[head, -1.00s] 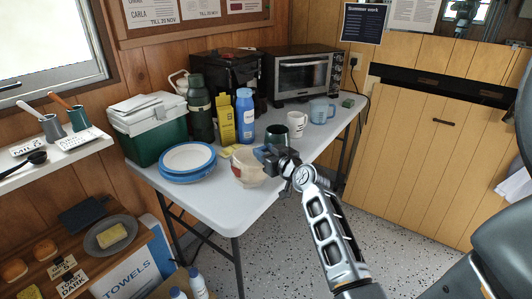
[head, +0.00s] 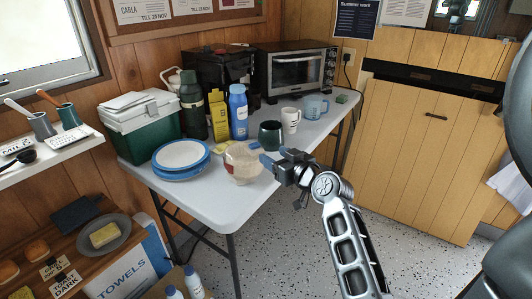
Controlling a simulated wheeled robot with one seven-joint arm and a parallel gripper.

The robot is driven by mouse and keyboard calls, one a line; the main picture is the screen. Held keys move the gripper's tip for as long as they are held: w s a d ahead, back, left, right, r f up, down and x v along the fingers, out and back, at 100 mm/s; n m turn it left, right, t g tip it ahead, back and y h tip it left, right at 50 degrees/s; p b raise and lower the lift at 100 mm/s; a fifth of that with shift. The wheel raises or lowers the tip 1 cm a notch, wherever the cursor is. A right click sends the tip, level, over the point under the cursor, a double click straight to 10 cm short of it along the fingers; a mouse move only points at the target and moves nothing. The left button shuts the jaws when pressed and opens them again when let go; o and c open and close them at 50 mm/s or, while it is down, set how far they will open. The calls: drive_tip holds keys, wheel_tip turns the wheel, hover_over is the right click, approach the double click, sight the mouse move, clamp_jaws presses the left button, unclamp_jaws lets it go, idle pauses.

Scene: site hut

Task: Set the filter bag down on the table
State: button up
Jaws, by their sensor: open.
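The filter bag (head: 243,164), a cream rounded bag with a reddish mark, sits on the white table (head: 205,202) near its front edge, right of the stacked plates. My gripper (head: 268,163) is at the right side of the bag, with its blue-tipped fingers open. A fingertip overlaps the bag's right edge in the picture; I cannot tell whether it touches. The underside of the bag is hidden from this angle, but it appears to rest on the tabletop.
Blue-rimmed plates (head: 181,158) are stacked left of the bag. A dark green mug (head: 270,134) stands just behind my gripper, with a white mug (head: 290,120) and a blue mug (head: 316,106) farther right. A yellow carton (head: 219,122) and a blue bottle (head: 238,112) stand behind.

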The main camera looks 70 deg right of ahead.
drive_tip(key=s+a+f+n+y, duration=0.1)
drive_tip(key=s+a+f, duration=0.2)
drive_tip(key=a, duration=0.8)
drive_tip(key=s+a+f+y, duration=0.2)
drive_tip(key=a+f, duration=0.1)
drive_tip(key=a, duration=0.9)
drive_tip(key=s+a+r+n+y, duration=0.3)
drive_tip(key=s+a, duration=0.4)
drive_tip(key=a, duration=0.1)
drive_tip(key=s+a+r+n+t+y, duration=0.1)
drive_tip(key=s+a+r+n+y, duration=0.2)
drive_tip(key=s+a, duration=0.4)
drive_tip(key=shift+s+a+r+t+y, duration=0.3)
drive_tip(key=shift+s+a+r, duration=0.15)
drive_tip(key=shift+r, duration=0.1)
